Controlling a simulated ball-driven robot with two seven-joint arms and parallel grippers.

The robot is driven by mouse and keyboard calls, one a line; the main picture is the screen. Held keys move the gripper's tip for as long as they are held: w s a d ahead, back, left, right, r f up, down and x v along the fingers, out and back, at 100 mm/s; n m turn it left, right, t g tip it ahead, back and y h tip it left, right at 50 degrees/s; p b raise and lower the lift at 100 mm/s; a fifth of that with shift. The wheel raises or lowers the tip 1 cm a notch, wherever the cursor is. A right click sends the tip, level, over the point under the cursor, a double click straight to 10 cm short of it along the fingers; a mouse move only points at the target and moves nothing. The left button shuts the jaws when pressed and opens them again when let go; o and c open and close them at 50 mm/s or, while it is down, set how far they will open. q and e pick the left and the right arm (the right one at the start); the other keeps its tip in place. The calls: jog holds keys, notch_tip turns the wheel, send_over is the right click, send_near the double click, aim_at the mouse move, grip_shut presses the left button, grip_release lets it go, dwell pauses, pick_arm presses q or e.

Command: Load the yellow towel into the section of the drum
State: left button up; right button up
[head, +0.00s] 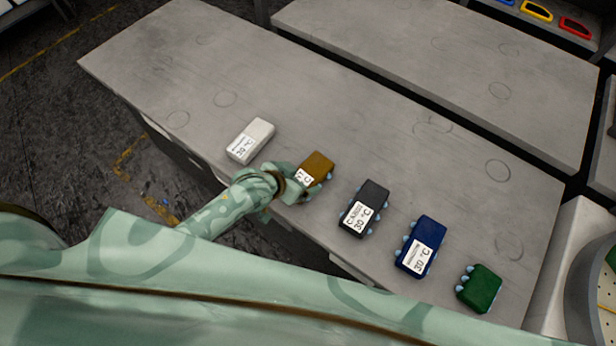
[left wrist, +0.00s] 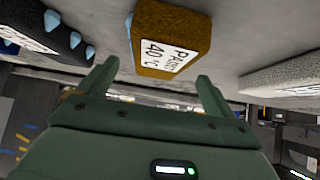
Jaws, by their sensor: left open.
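The yellow towel (head: 318,166) is a brownish-yellow block with a white label and pale blue studs. It lies on the grey table between the white block and the black block. In the left wrist view the yellow towel (left wrist: 172,35) sits just beyond the open fingers, with its label facing me. My left gripper (head: 296,186) is at the near side of the towel and partly covers its label. In the left wrist view its two fingers (left wrist: 155,85) are spread wide with nothing between them. My right gripper is not in view. A perforated drum (head: 592,272) shows partly at the right edge.
A white block (head: 250,141), a black block (head: 364,208), a blue block (head: 420,246) and a green block (head: 479,288) lie in a row on the grey table (head: 400,130). Behind the row the tabletop is clear. Coloured frames (head: 537,11) show at the top right.

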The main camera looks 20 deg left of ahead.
aim_at(307, 174)
pick_arm(q)
jog(key=b+x, duration=0.2)
jog(key=x, duration=0.3)
jog(key=shift+w+d, duration=0.1)
jog(key=shift+w, duration=0.1)
jog(key=shift+c, duration=0.6)
jog(key=c, duration=1.1)
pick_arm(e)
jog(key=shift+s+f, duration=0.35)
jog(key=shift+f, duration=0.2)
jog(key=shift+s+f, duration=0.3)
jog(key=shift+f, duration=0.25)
pick_arm(q)
jog(key=shift+r, duration=0.15)
